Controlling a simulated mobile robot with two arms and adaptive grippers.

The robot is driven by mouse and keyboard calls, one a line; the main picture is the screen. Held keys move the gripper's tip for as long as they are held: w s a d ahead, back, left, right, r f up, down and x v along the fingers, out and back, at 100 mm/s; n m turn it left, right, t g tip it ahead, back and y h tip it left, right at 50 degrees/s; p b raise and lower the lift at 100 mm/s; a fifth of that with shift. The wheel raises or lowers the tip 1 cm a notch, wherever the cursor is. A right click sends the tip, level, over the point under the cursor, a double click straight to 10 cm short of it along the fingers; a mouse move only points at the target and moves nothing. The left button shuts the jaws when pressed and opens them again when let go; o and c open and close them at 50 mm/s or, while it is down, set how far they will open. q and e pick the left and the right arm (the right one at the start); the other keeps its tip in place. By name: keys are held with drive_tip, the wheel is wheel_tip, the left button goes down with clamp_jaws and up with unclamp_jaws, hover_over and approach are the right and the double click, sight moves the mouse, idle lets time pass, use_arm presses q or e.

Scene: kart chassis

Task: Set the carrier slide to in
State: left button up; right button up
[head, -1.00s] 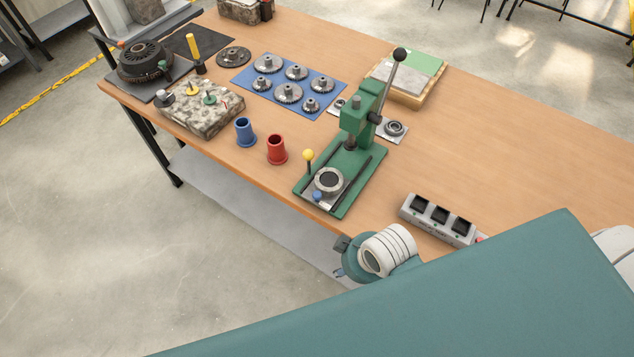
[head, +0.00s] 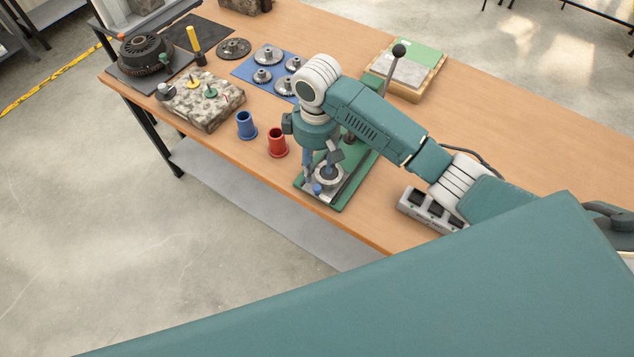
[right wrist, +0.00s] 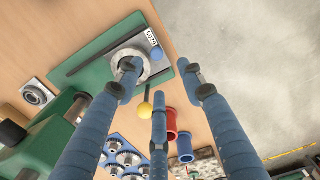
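The green press (head: 360,165) stands on the bench with its lever up. Its carrier slide (head: 336,190) lies at the front end of the base, with a round grey seat (head: 329,176) and a blue knob (head: 317,189) at the edge. In the right wrist view the blue knob (right wrist: 157,54) and seat (right wrist: 133,64) show just beyond the fingertips, near a yellow knob (right wrist: 145,108). My right gripper (head: 321,165) points down over the slide's front. In the wrist view its fingers (right wrist: 160,75) are spread with nothing between them; contact with the knob cannot be told. My left gripper is out of view.
A red cup (head: 277,143) and a blue cup (head: 246,125) stand left of the press. Gears on a blue mat (head: 243,72) lie behind. A grey box with black sockets (head: 425,208) is at the right, under my arm.

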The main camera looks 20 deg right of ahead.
sight(317, 187)
drive_tip(key=f+p, duration=0.1)
drive_tip(key=f, duration=0.4)
drive_tip(key=f+p, duration=0.1)
drive_tip(key=f, duration=0.4)
drive_tip(key=shift+w+d+f, duration=0.15)
drive_tip(key=shift+w+d, duration=0.05)
drive_tip(key=shift+c, duration=0.5)
clamp_jaws()
